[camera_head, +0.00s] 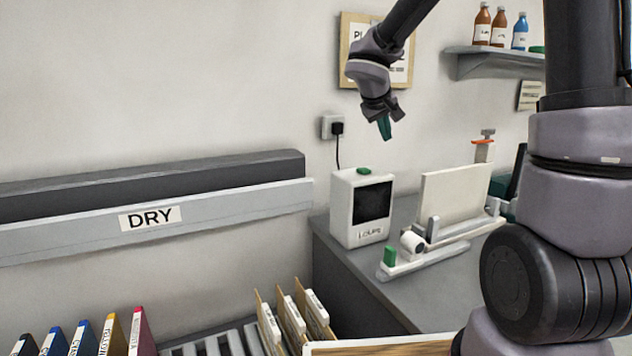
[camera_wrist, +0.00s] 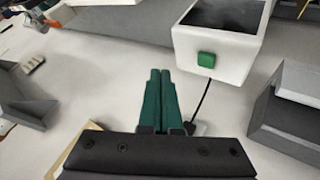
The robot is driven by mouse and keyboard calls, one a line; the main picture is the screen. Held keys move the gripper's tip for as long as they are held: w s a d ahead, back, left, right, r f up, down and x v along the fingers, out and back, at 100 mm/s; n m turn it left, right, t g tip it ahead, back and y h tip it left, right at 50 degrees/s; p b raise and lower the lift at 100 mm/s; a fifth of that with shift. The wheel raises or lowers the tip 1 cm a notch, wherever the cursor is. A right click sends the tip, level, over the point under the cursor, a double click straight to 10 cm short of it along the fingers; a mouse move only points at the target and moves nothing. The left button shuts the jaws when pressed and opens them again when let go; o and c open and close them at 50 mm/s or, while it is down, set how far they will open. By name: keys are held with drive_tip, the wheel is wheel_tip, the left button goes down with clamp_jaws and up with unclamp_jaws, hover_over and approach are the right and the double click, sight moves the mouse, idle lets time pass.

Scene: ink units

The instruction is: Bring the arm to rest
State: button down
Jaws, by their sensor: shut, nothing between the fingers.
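My gripper (camera_head: 384,128) hangs in the air at the upper middle of the head view, in front of the wall and above the white box with a dark screen (camera_head: 364,207). Its green fingers are together with nothing between them. In the wrist view my gripper (camera_wrist: 160,76) shows the two green fingers side by side. The white box (camera_wrist: 240,46) with its green button (camera_wrist: 206,60) lies beyond the fingertips there. My arm reaches in from the upper right of the head view. The gripper touches nothing.
A grey bench (camera_head: 420,290) carries the white box and a clamp-like stand with an upright pale panel (camera_head: 455,192). A shelf with bottles (camera_head: 490,55) is at upper right. A rail marked DRY (camera_head: 80,232) crosses the left wall. Coloured binders (camera_head: 140,335) and wooden-edged boards (camera_head: 292,320) stand below.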

drive_tip(key=s+d+r+m+y, duration=0.1)
drive_tip(key=s+r+m+y, duration=0.2)
drive_tip(key=s, duration=1)
drive_tip(key=s+d+r+m+y, duration=0.1)
drive_tip(key=s+r+m+y, duration=0.2)
drive_tip(key=s, duration=1.1)
drive_tip(key=shift+r+y, duration=0.4)
drive_tip(key=shift+r, duration=0.1)
drive_tip(key=shift+s, duration=0.1)
